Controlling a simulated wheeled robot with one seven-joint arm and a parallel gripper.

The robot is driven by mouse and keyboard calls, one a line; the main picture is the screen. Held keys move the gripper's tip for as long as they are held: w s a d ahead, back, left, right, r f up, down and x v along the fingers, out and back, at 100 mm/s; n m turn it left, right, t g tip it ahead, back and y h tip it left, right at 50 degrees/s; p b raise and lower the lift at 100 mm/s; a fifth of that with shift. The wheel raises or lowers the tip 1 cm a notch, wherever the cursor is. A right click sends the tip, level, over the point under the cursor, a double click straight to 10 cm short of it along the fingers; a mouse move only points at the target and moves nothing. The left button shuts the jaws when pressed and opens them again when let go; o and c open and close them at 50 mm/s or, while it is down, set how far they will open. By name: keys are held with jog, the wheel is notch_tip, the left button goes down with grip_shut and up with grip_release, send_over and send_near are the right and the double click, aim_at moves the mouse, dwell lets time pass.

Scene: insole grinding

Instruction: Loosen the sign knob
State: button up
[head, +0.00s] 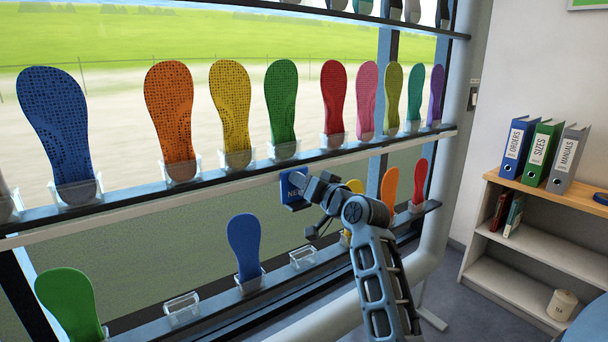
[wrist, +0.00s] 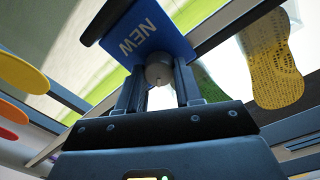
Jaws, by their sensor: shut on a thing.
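The blue sign (head: 291,187) hangs just below the upper shelf rail in the head view, partly covered by my gripper. In the wrist view the sign (wrist: 146,38) reads "NEW" and shows at an angle. The round grey sign knob (wrist: 159,70) sits at the sign's edge, between my gripper's two fingers. My gripper (wrist: 160,88) is shut on the knob. In the head view my gripper (head: 312,190) reaches up to the sign from the lower right, and the knob is hidden there.
Colored insoles stand in clear holders along the upper rail (head: 222,172), close above my gripper. A lower rail (head: 215,303) holds a blue insole (head: 244,247) and empty clear holders (head: 183,309). A shelf with binders (head: 543,155) stands at the right.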

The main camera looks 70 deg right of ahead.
jog(key=shift+d+m+p, duration=0.1)
jog(key=shift+m+p, duration=3.05)
jog(key=shift+m, duration=1.55)
jog(key=shift+y, duration=0.3)
jog(key=o, duration=1)
jog(key=shift+o, duration=0.2)
jog(key=b+v, duration=0.1)
jog(key=v, duration=0.6)
jog(key=shift+s+a, duration=0.25)
jog(key=shift+s, duration=0.1)
jog(key=shift+f, duration=0.15)
